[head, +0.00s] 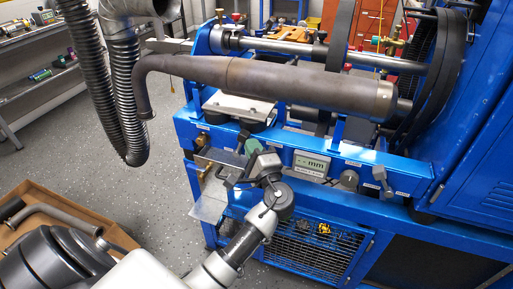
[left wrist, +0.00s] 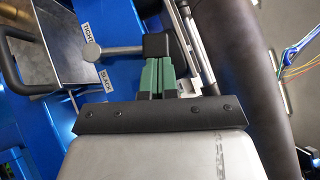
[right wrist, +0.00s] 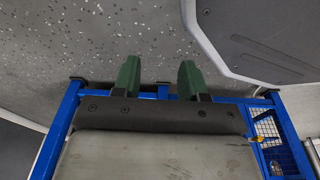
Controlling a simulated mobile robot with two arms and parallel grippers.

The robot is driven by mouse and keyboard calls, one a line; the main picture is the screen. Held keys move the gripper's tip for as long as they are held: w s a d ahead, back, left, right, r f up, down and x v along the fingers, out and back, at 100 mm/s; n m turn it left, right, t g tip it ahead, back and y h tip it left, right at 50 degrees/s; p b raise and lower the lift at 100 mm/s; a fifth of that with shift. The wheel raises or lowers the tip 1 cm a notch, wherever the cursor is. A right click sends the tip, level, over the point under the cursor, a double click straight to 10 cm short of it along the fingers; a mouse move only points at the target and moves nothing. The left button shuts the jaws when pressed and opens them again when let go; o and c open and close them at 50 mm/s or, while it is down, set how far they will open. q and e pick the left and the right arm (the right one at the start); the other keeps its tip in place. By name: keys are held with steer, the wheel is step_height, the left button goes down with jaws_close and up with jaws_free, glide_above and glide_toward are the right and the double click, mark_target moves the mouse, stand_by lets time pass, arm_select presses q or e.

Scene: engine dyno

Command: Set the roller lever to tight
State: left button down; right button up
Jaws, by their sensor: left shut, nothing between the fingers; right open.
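The roller lever (left wrist: 120,49) shows in the left wrist view as a grey rod with a round knob, running left from a dark block. Its knob lies between the TIGHT label (left wrist: 88,31) and the SLACK label (left wrist: 104,78). My left gripper (left wrist: 158,65) is shut and empty, its green fingertips close to the dark block; I cannot tell whether they touch. In the head view my left gripper (head: 252,148) is at the blue rig's front rail, and I cannot make out the lever there. My right gripper (right wrist: 158,75) is open and empty in the right wrist view.
The blue rig (head: 400,208) carries a long brown exhaust pipe (head: 270,78) above the rail. A display (head: 311,165) reading "-- mm" and another small lever (head: 380,178) are to the right. A cardboard box (head: 75,206) stands at lower left. Speckled floor shows at left.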

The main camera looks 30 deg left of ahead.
mark_target(241, 135)
arm_select(q)
steer(key=a+r+n+g+h+p, duration=0.2)
steer(key=n+p, duration=0.1)
steer(key=shift+s+a+p, duration=0.15)
steer(key=shift+s+p, duration=0.15)
arm_select(e)
steer(key=s+d+f, duration=0.2)
steer(key=s+f, duration=0.2)
steer(key=s, duration=0.8)
arm_select(q)
steer(key=shift+a+r+p, duration=0.1)
steer(key=shift+a+p, duration=0.05)
steer(key=shift+p, duration=0.2)
steer(key=a+n+h+p, duration=0.1)
steer(key=p, duration=0.1)
steer(key=a+n+h+p, duration=0.1)
steer(key=p, duration=0.1)
steer(key=a+r+g+h+p, duration=0.1)
steer(key=p, duration=0.1)
steer(key=shift+s+n, duration=0.4)
steer(key=shift+a+f+n+h+p, duration=0.25)
steer(key=shift+a+h+p, duration=0.25)
steer(key=shift+p, duration=0.25)
steer(key=shift+s+a+f+p, duration=0.2)
steer(key=shift+a+p, duration=0.25)
steer(key=shift+p, duration=0.1)
arm_select(e)
step_height(241, 135, up, 9)
steer(key=shift+d+g, duration=0.15)
steer(key=shift+g, duration=0.25)
